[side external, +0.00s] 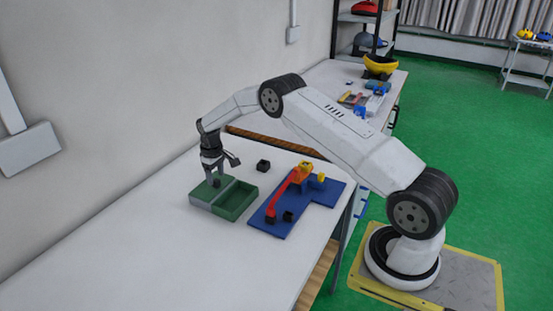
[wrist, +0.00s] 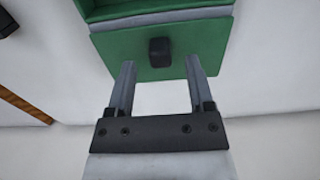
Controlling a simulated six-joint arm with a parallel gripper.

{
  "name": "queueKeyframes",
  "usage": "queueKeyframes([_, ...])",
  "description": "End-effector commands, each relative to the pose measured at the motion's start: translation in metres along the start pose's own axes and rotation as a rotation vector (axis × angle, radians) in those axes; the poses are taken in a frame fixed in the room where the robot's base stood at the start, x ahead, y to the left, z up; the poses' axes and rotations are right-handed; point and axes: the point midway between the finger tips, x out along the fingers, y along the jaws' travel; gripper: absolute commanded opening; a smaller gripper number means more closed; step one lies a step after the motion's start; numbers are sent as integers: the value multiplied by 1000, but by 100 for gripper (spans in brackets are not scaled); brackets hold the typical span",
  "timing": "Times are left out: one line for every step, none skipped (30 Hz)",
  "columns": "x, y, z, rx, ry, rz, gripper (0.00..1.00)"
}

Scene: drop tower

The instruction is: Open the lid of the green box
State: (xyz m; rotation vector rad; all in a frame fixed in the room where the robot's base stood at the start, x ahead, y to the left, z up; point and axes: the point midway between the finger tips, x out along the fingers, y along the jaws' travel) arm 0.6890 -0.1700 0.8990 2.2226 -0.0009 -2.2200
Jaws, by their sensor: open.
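The green box (side external: 236,203) sits on the white table, with one compartment open at the right in the side view. Its green lid (wrist: 185,43) covers the other part and carries a small black knob (wrist: 159,51). In the wrist view, my gripper (wrist: 158,65) is open, its two fingers apart on either side of the knob and not visibly touching it. In the side view, my gripper (side external: 216,180) points down over the lid side of the box. Whether the fingertips touch the lid I cannot tell.
A blue board (side external: 280,222) with a red and yellow tower piece (side external: 283,193) lies right of the box. A small black block (side external: 263,166) sits behind the box. The wall is close on the left. The table front is clear.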

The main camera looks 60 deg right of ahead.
Motion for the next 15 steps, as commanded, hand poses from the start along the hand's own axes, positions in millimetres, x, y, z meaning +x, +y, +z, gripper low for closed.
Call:
queueKeyframes([-7,0,0,0,2,1,68])
queueKeyframes([-12,0,0,0,2,1,68])
queueKeyframes([-17,0,0,0,2,1,68])
queueKeyframes([-21,0,0,0,2,1,68])
queueKeyframes([-25,0,0,0,2,1,68])
queueKeyframes([-30,0,0,1,2,1,68])
queueKeyframes([-34,0,0,1,2,1,68])
queueKeyframes([-37,1,0,1,2,1,68])
queueKeyframes([-41,1,0,1,2,1,68])
queueKeyframes([-44,1,0,1,1,1,68])
queueKeyframes([-46,1,0,1,1,1,68])
queueKeyframes([-49,1,0,1,0,1,68])
queueKeyframes([-50,1,0,1,0,1,68])
queueKeyframes([-52,1,0,1,0,1,68])
queueKeyframes([-53,1,0,1,1,1,68])
